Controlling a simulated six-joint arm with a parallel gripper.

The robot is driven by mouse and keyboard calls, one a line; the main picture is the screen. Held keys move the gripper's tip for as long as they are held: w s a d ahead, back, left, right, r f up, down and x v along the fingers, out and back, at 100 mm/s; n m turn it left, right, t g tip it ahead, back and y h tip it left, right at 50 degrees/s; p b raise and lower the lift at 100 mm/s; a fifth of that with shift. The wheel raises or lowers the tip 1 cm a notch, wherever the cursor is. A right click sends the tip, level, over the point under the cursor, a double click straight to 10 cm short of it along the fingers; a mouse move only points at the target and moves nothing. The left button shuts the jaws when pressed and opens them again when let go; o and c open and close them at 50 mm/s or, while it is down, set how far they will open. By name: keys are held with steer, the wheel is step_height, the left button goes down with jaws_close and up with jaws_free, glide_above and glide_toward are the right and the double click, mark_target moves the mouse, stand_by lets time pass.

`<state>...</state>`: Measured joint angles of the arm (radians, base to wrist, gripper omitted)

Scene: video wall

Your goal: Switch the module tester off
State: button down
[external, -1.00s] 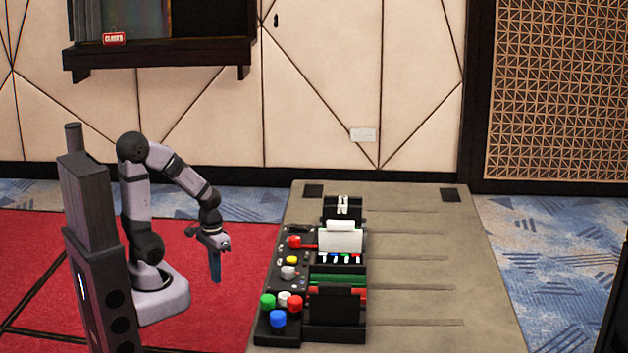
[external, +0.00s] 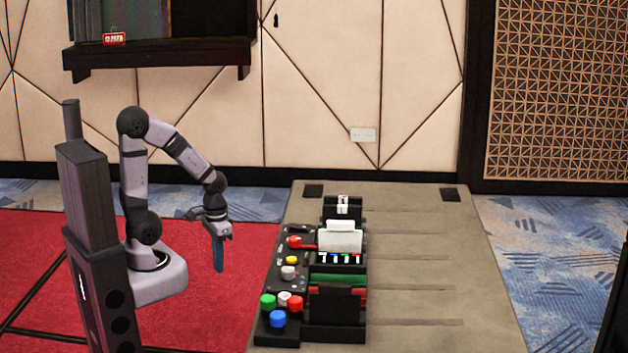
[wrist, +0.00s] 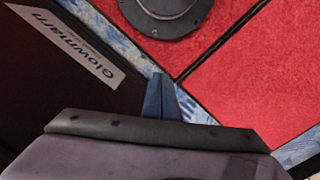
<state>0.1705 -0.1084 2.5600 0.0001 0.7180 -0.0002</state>
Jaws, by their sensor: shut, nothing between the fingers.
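A dark control panel (external: 277,293) lies along the left edge of the table, with a red lever or switch (external: 296,242), a yellow button (external: 292,260), a grey knob (external: 289,272) and green, white, red and blue buttons at its near end. I cannot tell which part is the module tester's switch; labels are too small to read. My gripper (external: 219,269) hangs over the red carpet, left of the table and apart from the panel. Its blue fingers point down, shut and empty. They also show in the wrist view (wrist: 161,97). The panel is not recognisable in the wrist view.
The grey table (external: 430,280) has clear room on its right side. Dark racks with white cards (external: 341,240) and a black upright block (external: 337,305) stand beside the panel. The wrist view shows a dark surface with a "Glowmarn" label (wrist: 75,50).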

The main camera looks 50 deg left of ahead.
steer(key=s+d+r+m+y+p, duration=0.2)
steer(key=d+r+m+p, duration=0.25)
steer(key=r+p, duration=0.6)
steer(key=s+d+r+m+y+p, duration=0.1)
steer(key=s+d+r+m+p, duration=0.3)
steer(key=r+p, duration=0.65)
steer(key=s+d+r+m+y+p, duration=0.15)
steer(key=d+r+m+p, duration=0.45)
steer(key=p, duration=0.8)
steer(key=w+d+r+m+t+h+p, duration=0.2)
steer(key=w+d+r+m+t, duration=0.1)
steer(key=w+d+m, duration=0.3)
steer(key=w+d+r+m+t+h+p, duration=0.2)
steer(key=w+d+r+m+t, duration=0.2)
steer(key=w+d, duration=0.4)
steer(key=shift+d+m+t, duration=0.45)
steer(key=shift+m+t, duration=0.15)
steer(key=shift+m, duration=0.25)
steer(key=shift+w, duration=0.1)
steer(key=b, duration=0.6)
glide_above(292, 227)
step_height(292, 227, down, 7)
steer(key=shift+w+f, duration=0.15)
steer(key=shift+f+b, duration=0.5)
steer(key=shift+f, duration=0.1)
